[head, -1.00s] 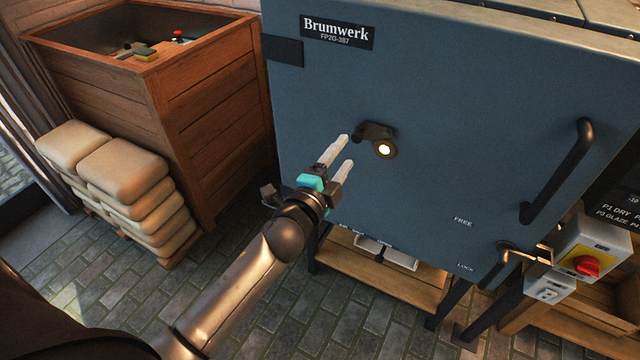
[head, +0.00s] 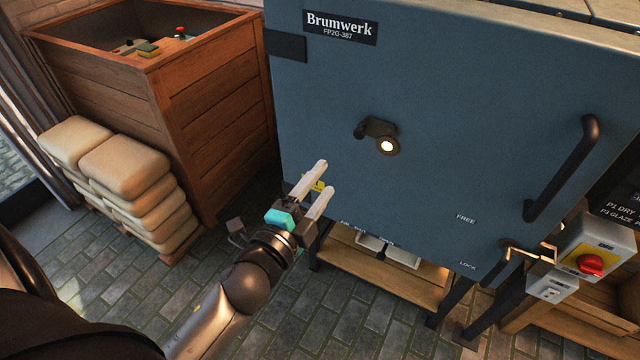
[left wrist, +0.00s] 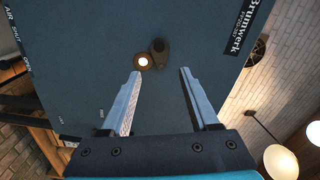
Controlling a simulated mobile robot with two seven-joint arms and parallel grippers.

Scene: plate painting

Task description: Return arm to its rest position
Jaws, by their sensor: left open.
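My left gripper (head: 318,186) is open and empty in the head view, its two pale fingers pointing up and right. It is in front of the blue kiln (head: 440,130), below and left of the peephole fitting (head: 386,146) with its bright glow. In the left wrist view the open fingers (left wrist: 158,75) spread with the kiln front between them, and the peephole (left wrist: 143,61) shows beyond the tips. Nothing is between the fingers. My right gripper is in neither view.
The kiln has a dark door handle (head: 563,168) and a latch (head: 525,252) at its right. A red-knobbed switch box (head: 592,256) is beside it. A wooden crate (head: 215,120) and stacked sacks (head: 125,170) stand at the left.

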